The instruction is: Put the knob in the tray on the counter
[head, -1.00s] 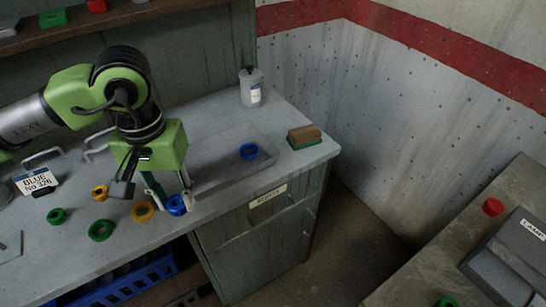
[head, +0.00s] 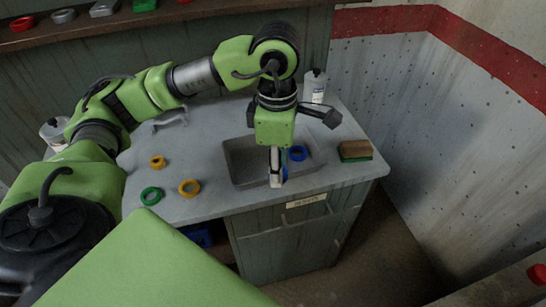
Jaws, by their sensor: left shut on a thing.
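My left gripper (head: 277,181) points down over the grey tray (head: 237,172) on the counter. It is shut on a blue ring-shaped knob (head: 284,174), which shows only as a sliver of blue beside the fingers. Another blue ring-shaped knob (head: 298,153) lies in the tray, just right of and behind the gripper. I cannot tell how far the held knob is above the tray floor. My right gripper is not in view.
A brown and green block (head: 356,150) sits to the right. A white bottle (head: 315,86) stands behind.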

